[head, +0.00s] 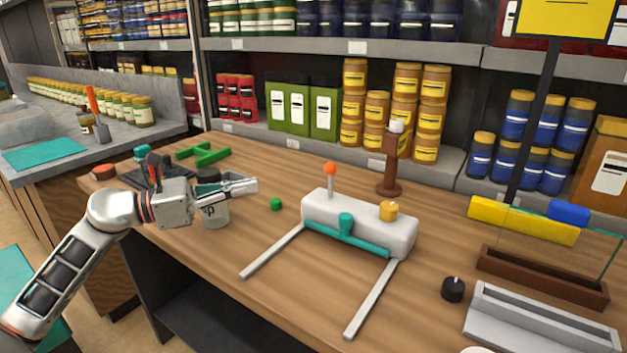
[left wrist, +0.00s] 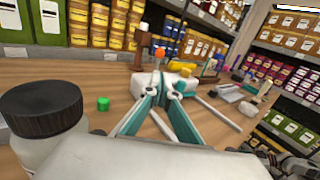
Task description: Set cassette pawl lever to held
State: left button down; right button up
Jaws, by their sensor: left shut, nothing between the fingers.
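A white block-shaped device (head: 375,226) stands on the wooden table with two grey rails reaching toward the front. An upright lever with an orange ball (head: 330,170) rises from its left end; the ball also shows in the left wrist view (left wrist: 159,52). A teal bar with a knob (head: 346,228) runs along its front, and a yellow knob (head: 390,210) sits on top. I cannot tell which part is the pawl lever. My left gripper (head: 256,186) is shut and empty, left of the device and apart from it.
A black-lidded jar (head: 213,212) stands close beside my left gripper. A small green block (head: 276,204) lies between gripper and device. A brown post (head: 390,170) stands behind the device. A black knob (head: 453,290) and grey tray (head: 535,325) are at right. The front-left table is clear.

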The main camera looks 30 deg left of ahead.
pick_arm(q)
jog(key=shift+w+r, duration=0.1)
jog(key=shift+r, duration=0.05)
jog(key=shift+d, duration=0.1)
jog(key=p, duration=0.2)
send_near(331, 180)
jog(key=w+d+r, duration=0.2)
jog(key=w+r, duration=0.1)
jog(key=shift+f+x, duration=0.2)
jog(key=shift+x, duration=0.75)
